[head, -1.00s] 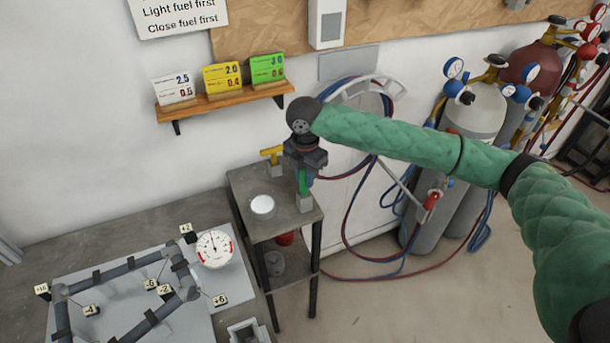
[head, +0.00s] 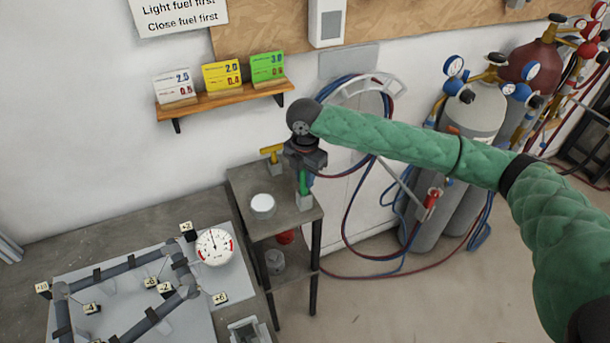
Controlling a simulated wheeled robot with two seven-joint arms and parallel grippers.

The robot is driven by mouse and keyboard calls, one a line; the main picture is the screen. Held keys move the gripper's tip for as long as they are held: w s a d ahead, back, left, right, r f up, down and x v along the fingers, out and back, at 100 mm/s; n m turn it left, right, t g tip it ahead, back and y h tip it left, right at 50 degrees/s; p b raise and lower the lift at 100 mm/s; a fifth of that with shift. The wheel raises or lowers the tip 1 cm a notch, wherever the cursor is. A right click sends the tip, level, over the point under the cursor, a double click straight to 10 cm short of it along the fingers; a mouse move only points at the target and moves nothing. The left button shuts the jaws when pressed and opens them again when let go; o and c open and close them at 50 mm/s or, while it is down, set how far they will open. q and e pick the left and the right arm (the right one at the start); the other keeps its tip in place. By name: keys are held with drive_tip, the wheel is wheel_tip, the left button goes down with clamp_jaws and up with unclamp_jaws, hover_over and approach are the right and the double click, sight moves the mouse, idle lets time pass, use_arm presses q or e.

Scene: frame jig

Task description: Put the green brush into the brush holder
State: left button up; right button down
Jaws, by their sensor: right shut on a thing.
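The green brush (head: 303,183) is upright above the small grey holder block (head: 304,201) at the right front of the small side table. Its lower end meets the top of the block; I cannot tell how deep it sits. My right gripper (head: 303,168) points down from above, shut on the upper part of the brush, which it partly hides. My left gripper is not in view.
A white round tin (head: 262,206) and a yellow-handled tool (head: 271,153) are on the side table (head: 285,222). A frame jig (head: 130,265) with a dial gauge (head: 214,246) is at the lower left. Gas cylinders (head: 470,130) and hoses are at the right.

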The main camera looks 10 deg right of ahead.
drive_tip(key=shift+f, duration=0.15)
drive_tip(key=c, duration=1.2)
unclamp_jaws()
drive_tip(key=shift+o, duration=0.2)
drive_tip(key=shift+r, duration=0.35)
wheel_tip(320, 180, up, 6)
drive_tip(key=shift+f+b, duration=0.15)
drive_tip(key=shift+b, duration=1)
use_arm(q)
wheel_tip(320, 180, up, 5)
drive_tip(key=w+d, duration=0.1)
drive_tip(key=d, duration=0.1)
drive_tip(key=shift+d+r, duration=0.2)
use_arm(e)
drive_tip(key=shift+r, duration=0.7)
